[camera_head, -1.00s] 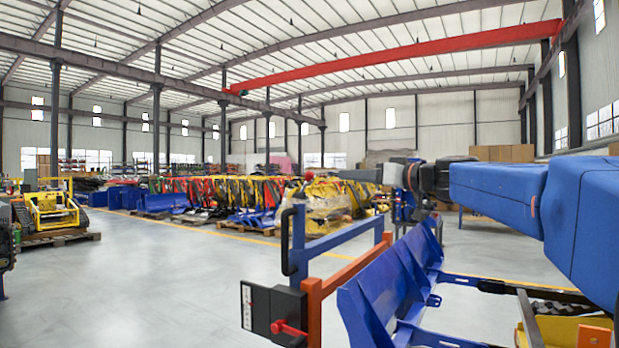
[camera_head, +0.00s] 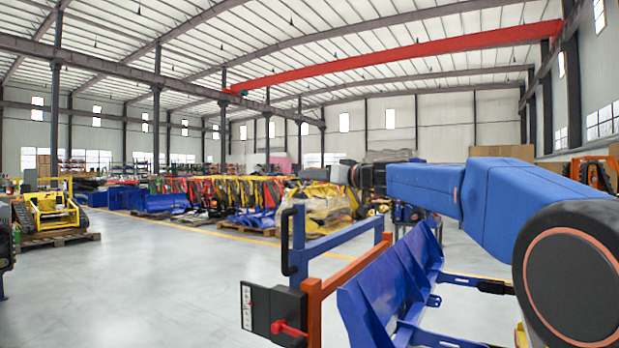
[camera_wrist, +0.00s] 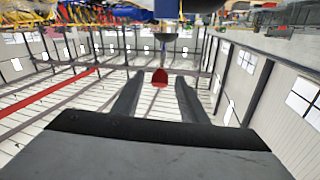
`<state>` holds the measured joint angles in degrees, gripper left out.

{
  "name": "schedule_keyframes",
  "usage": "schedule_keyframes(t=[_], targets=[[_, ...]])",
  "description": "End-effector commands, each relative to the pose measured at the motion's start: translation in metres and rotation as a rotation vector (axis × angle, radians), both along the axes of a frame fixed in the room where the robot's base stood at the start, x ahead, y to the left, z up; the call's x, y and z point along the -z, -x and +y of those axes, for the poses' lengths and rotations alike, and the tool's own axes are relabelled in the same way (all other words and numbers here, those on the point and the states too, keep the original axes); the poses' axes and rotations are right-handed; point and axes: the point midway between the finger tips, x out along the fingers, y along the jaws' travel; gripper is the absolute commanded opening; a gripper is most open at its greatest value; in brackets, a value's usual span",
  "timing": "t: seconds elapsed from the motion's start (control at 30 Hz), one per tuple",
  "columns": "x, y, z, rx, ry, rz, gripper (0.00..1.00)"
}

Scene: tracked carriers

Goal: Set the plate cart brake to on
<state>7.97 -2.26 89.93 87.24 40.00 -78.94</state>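The plate cart's blue frame (camera_head: 340,242) and orange post (camera_head: 314,312) stand in front of me, right of centre. A black brake box (camera_head: 259,308) with a white marked strip (camera_head: 246,307) is fixed to the post. Its red lever (camera_head: 290,329) points to the right and slightly down. My gripper (camera_head: 340,174) is above and beyond the cart handle, well apart from the lever. In the wrist view, my gripper (camera_wrist: 158,76) has two dark fingers spread apart. A small red shape (camera_wrist: 159,77) shows between them, with gaps either side; I cannot tell what it is.
The cart's blue sloped panels (camera_head: 385,285) lie below my arm on the right. A black grip (camera_head: 289,243) is on the handle's left end. A yellow tracked machine (camera_head: 55,212) stands far left. The grey floor (camera_head: 150,280) left of the cart is clear.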

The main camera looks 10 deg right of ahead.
Motion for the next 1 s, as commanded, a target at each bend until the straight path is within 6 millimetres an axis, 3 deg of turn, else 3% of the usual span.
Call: schedule_keyframes(t=[0.2, 0.57, 0.73, 1.0], targets=[[0.000, -0.017, 0.011, 0.000, 0.001, -0.001, 0.39], [0.000, -0.020, 0.012, 0.001, 0.000, 0.000, 0.39], [0.000, -0.020, 0.012, 0.001, 0.000, 0.000, 0.00], [0.000, -0.020, 0.012, 0.001, 0.006, 0.005, 0.00]])
